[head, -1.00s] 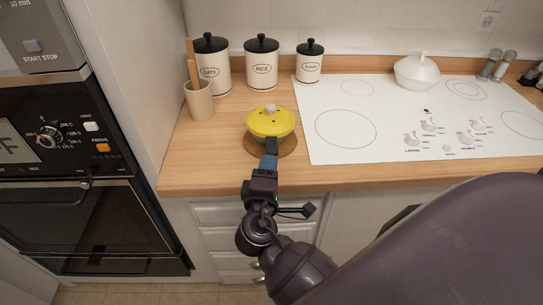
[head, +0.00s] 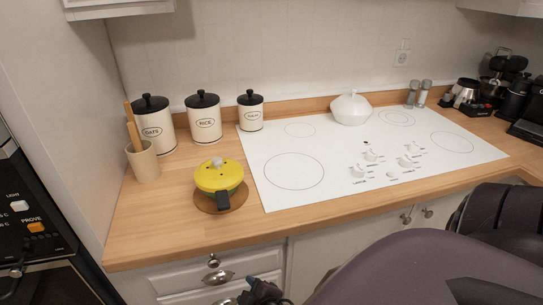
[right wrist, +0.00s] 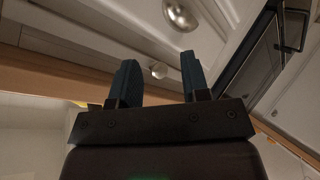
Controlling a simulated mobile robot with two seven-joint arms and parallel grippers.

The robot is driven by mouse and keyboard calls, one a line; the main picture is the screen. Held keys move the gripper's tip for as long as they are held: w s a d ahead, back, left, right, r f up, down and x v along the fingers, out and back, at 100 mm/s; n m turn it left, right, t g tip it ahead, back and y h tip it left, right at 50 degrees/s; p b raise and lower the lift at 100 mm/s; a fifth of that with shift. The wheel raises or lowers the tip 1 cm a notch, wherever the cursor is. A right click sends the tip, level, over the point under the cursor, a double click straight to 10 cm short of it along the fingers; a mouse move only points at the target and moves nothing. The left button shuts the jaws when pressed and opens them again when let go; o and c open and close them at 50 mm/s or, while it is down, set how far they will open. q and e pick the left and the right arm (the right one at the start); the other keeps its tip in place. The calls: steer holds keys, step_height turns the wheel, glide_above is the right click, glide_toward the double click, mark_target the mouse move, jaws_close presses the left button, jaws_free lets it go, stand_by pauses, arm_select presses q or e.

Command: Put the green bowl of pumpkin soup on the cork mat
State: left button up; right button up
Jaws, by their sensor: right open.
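A yellow-lidded round pot (head: 219,175) with a grey knob and a dark handle stands on the round brown cork mat (head: 238,203), near the counter's front edge. The lid hides what is inside, and no separate green bowl or pumpkin soup shows. My right gripper (head: 251,284) is low at the bottom edge of the head view, in front of the drawers and apart from the pot. In the right wrist view its two blue fingers (right wrist: 157,82) are spread, with nothing between them. My left gripper is not in view.
Canisters (head: 205,118) and a utensil cup (head: 143,161) stand at the back left. A white cooktop (head: 335,152) holds a white lidded dish (head: 351,108). Bare wooden counter (head: 152,215) lies left of the mat. Drawer handles (head: 218,277) stick out below the counter.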

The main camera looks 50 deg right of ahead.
steer(key=s+d+f+m+y, duration=0.2)
steer(key=s+f+m, duration=0.1)
steer(key=s+m, duration=0.2)
steer(key=shift+s+f+y, duration=0.15)
steer(key=shift+s+y, duration=0.1)
steer(key=shift+y, duration=0.05)
